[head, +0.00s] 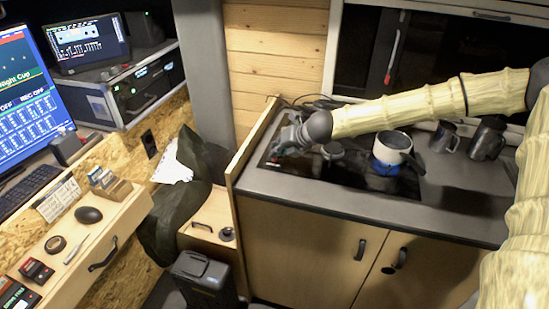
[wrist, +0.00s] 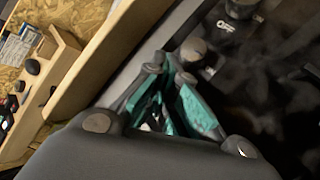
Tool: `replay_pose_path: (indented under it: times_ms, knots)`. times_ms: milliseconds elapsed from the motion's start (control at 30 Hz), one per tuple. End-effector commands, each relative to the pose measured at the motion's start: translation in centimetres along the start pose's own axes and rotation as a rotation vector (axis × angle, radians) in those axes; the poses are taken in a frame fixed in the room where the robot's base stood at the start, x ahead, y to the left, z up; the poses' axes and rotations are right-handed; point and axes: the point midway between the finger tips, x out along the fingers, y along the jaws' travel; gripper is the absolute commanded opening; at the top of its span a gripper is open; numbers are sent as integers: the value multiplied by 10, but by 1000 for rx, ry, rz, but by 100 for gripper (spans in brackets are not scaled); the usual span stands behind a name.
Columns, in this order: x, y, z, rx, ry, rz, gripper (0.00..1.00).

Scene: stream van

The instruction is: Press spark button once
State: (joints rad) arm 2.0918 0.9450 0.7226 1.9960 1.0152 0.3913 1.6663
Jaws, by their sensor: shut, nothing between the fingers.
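My gripper (head: 278,150) is shut and empty, low over the left end of the dark stove top (head: 345,178). In the wrist view the two teal-padded fingers of my gripper (wrist: 168,78) point at the panel close to the wooden side board. A small round grey knob or button (wrist: 193,50) shows right by the fingertips; I cannot tell whether it is the spark button or whether the fingers touch it. A dark control with an "OFF" label (wrist: 225,27) lies farther right. No spark label is readable.
A white pot with a blue base (head: 391,150) stands on the stove, with dark mugs (head: 445,137) to its right. A wooden side board (head: 250,140) edges the counter on the left. A desk drawer (head: 105,235) and a monitor (head: 30,95) are farther left.

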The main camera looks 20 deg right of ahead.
Motion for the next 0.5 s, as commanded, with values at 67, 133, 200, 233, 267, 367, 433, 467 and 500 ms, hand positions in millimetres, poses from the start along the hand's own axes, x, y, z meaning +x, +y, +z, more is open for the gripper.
replay_pose_path:
  times_ms: [67,133,200,233,267,367,433,467,500]
  knots:
    - [-1,1,1,0,0,0,0]
    - [-3,2,2,0,0,0,0]
    - [-5,4,4,0,0,0,0]
    - [-6,5,5,0,0,0,0]
    - [-7,5,5,0,0,0,0]
    - [-11,8,8,-1,0,0,0]
    - [-12,8,9,-1,0,0,0]
    - [-12,9,9,-1,0,0,0]
    - [-12,9,9,-1,0,0,0]
